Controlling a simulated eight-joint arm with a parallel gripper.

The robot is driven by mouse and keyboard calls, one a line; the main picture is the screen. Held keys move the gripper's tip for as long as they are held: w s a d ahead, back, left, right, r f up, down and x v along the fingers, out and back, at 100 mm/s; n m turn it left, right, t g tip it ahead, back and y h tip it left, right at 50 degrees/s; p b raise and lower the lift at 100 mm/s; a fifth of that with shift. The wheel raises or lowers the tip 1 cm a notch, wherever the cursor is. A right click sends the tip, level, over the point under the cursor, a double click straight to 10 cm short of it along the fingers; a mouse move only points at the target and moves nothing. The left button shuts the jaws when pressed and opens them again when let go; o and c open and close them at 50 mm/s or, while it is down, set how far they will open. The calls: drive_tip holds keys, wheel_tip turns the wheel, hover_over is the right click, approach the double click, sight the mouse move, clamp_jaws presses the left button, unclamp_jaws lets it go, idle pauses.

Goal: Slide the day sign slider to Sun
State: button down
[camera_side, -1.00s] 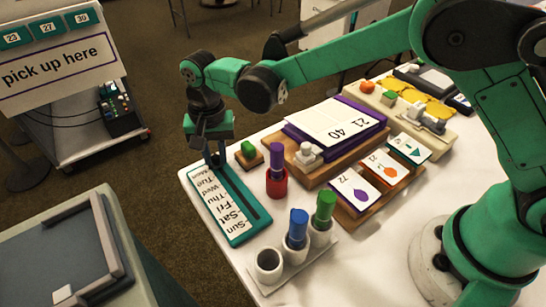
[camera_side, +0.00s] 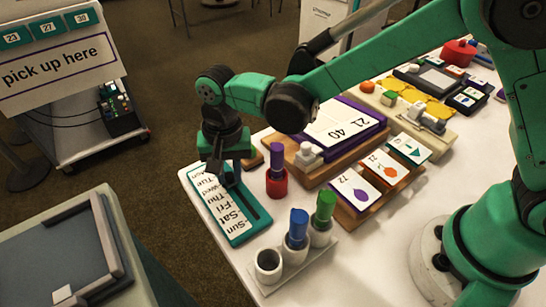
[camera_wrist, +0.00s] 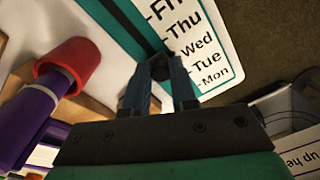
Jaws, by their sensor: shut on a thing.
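The day sign (camera_side: 236,238) is a teal board at the table's left edge. Its white label lists Mon to Sun, with Sun at the near end, beside a dark slot (camera_side: 256,207). In the wrist view the label (camera_wrist: 200,22) shows Mon to Fri. My gripper (camera_side: 224,180) points down over the slot and hides part of the sign. In the wrist view its fingers (camera_wrist: 160,75) are shut on the dark slider knob (camera_wrist: 158,67), mostly hidden between them. The knob is about level with Wed.
A red cup (camera_side: 276,188) with a purple marker stands right of the sign. A white holder (camera_side: 300,262) with blue and green markers stands near the sign's Sun end. Wooden trays with cards lie farther right. The slot toward Sun looks clear.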

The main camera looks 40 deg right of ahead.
sight(257, 218)
drive_tip(key=s, duration=0.8)
drive_tip(key=shift+s, duration=0.3)
drive_tip(key=c, duration=0.7)
unclamp_jaws()
drive_tip(key=shift+r, duration=0.1)
drive_tip(key=shift+d+r, duration=0.1)
drive_tip(key=shift+r, duration=2.65)
